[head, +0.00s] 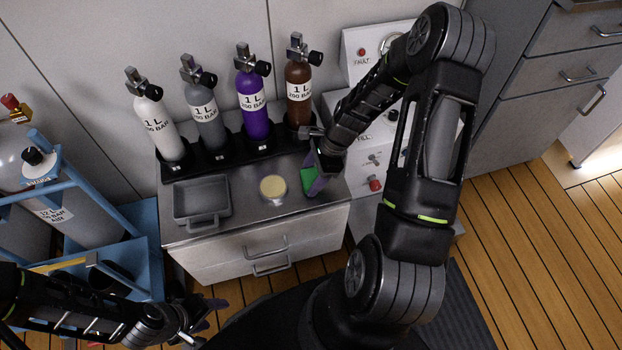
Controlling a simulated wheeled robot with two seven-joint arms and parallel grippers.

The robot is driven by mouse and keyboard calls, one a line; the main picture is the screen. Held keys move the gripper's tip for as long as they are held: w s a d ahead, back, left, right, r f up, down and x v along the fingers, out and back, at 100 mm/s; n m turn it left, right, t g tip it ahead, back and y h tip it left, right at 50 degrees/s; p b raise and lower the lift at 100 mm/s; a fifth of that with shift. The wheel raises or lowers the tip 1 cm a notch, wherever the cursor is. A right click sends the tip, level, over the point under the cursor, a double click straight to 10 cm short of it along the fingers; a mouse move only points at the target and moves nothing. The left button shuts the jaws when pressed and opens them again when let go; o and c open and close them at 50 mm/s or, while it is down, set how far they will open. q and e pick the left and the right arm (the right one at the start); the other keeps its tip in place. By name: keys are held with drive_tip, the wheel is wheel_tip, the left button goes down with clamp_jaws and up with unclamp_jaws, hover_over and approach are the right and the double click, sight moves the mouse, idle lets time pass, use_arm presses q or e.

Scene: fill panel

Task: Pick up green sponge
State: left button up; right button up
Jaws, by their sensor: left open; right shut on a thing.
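The green sponge (314,176) is at the right end of the grey metal counter (250,220). My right gripper (317,180) is shut on it, coming in from the right. Part of the sponge is hidden behind a finger, and I cannot tell whether it still touches the counter. My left gripper (207,315) is low at the lower left, in front of the counter. It is open, with nothing seen between its fingers.
On the counter are a grey tray (202,200) and a round pale-yellow-topped item (273,188). Several bottles stand in a black rack (233,149) behind. A white fill panel (365,47) stands at the right. A blue frame (146,246) with large cylinders is at left.

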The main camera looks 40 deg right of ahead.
sight(311, 176)
drive_tip(key=c, duration=0.4)
wheel_tip(311, 176, up, 10)
drive_tip(key=shift+r+p, duration=0.1)
drive_tip(key=shift+p, duration=1.1)
